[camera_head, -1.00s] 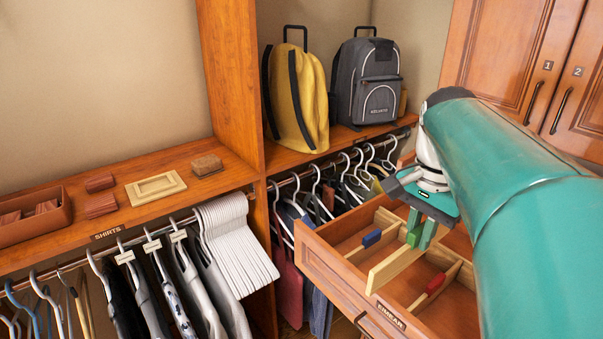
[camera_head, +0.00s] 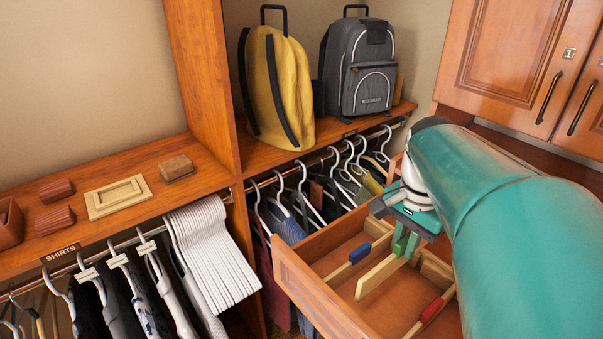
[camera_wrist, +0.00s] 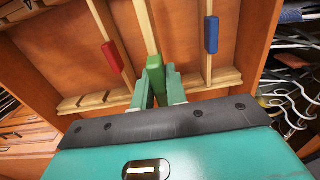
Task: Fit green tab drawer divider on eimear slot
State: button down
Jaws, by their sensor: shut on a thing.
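My gripper (camera_head: 406,244) is shut on the green tab (camera_wrist: 154,62) of a pale wooden divider. This green tab drawer divider (camera_head: 378,277) extends from the jaws over the open drawer (camera_head: 310,285), toward its front panel. In the wrist view its wooden strip (camera_wrist: 146,24) runs between a red-tab divider (camera_wrist: 112,57) and a blue-tab divider (camera_wrist: 211,34). A notched slot rail (camera_wrist: 100,101) crosses the drawer near the jaws. The fingers hide where the green-tab divider meets the rail, so I cannot tell whether it is seated. No eimear label is readable now.
The blue-tab divider (camera_head: 360,254) and red-tab divider (camera_head: 431,311) lie to either side in the drawer. Hanging clothes (camera_head: 290,228) are left of it. A yellow bag (camera_head: 282,90) and grey backpack (camera_head: 362,80) stand on the shelf behind. Cabinet doors (camera_head: 510,60) are at right.

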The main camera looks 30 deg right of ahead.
aim_at(396, 270)
jog(key=shift+w+a+f, duration=0.1)
jog(key=shift+a+f, duration=0.1)
jog(key=shift+f, duration=1.7)
jog(key=shift+f, duration=1.65)
jog(key=shift+f, duration=0.35)
jog(key=shift+f, duration=1.35)
dwell(0.5)
